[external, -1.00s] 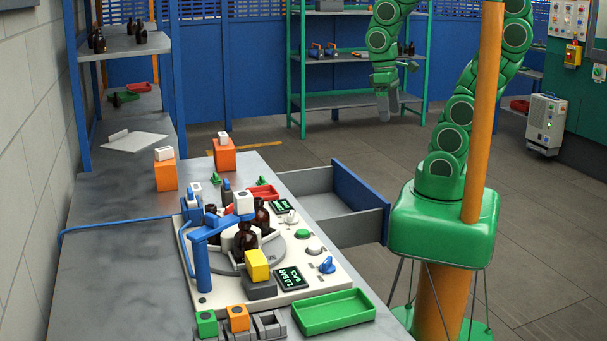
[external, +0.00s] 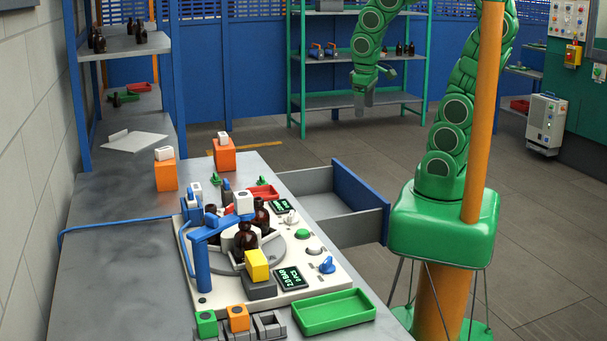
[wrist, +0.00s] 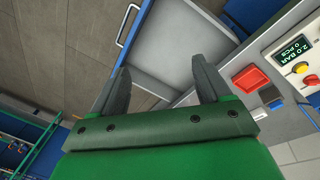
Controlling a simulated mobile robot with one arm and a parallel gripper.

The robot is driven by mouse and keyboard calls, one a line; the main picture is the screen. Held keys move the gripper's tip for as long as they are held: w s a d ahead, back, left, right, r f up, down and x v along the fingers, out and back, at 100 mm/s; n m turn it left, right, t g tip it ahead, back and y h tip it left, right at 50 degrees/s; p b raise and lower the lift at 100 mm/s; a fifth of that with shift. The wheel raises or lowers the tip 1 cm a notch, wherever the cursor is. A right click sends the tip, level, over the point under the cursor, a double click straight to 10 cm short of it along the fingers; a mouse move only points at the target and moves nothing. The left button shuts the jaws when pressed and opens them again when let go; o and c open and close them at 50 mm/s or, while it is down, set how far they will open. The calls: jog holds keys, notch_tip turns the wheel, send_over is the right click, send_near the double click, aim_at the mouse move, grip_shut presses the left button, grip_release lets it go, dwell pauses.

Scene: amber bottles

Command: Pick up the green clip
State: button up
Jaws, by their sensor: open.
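Two small green pieces that look like clips stand on the bench, a left one (external: 215,181) and a right one (external: 262,180) near the small red tray. I cannot tell which is the green clip meant. My gripper (external: 364,111) hangs in the air, pointing down, well behind and to the right of them in the external view. In the wrist view my gripper (wrist: 160,66) has its fingers wide apart with nothing between them. Below it are the open drawer and the floor. No clip shows clearly in the wrist view.
The open grey drawer (external: 350,224) with a blue front juts from the bench. The red tray (wrist: 249,78) lies near the bench edge. A round fixture with amber bottles (external: 246,238) and a blue arm (external: 202,262) stands nearby, with orange blocks (external: 225,155) behind.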

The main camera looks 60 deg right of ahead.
aim_at(263, 177)
jog(key=w+d+f+n+t, duration=0.2)
jog(key=w+d, duration=0.2)
jog(key=w, duration=0.4)
jog(key=w+d+f+n+t+h, duration=0.1)
jog(key=w+d+f+t, duration=0.15)
jog(key=w, duration=0.45)
jog(key=w+d+f+n+t, duration=0.1)
jog(key=w+d+n, duration=0.1)
jog(key=w+d, duration=0.45)
jog(key=w+a+f+n+t+y, duration=0.2)
jog(key=w+a+f+n+y, duration=0.25)
jog(key=w+a+f, duration=0.5)
jog(key=s+a+f+n+g+y, duration=0.1)
jog(key=s+a+f+n+y, duration=0.1)
jog(key=s+a+f+y, duration=0.6)
jog(key=shift+y, duration=0.35)
jog(key=shift+w+a+f, duration=0.35)
jog(key=shift+w+a, duration=0.65)
jog(key=shift+w, duration=0.05)
jog(key=shift+w+a+f, duration=0.3)
jog(key=shift+w+a, duration=0.7)
jog(key=shift+w, duration=0.05)
jog(key=shift+w+a+f, duration=0.35)
jog(key=shift+w+a, duration=0.65)
jog(key=shift+w, duration=0.05)
jog(key=c, duration=1.1)
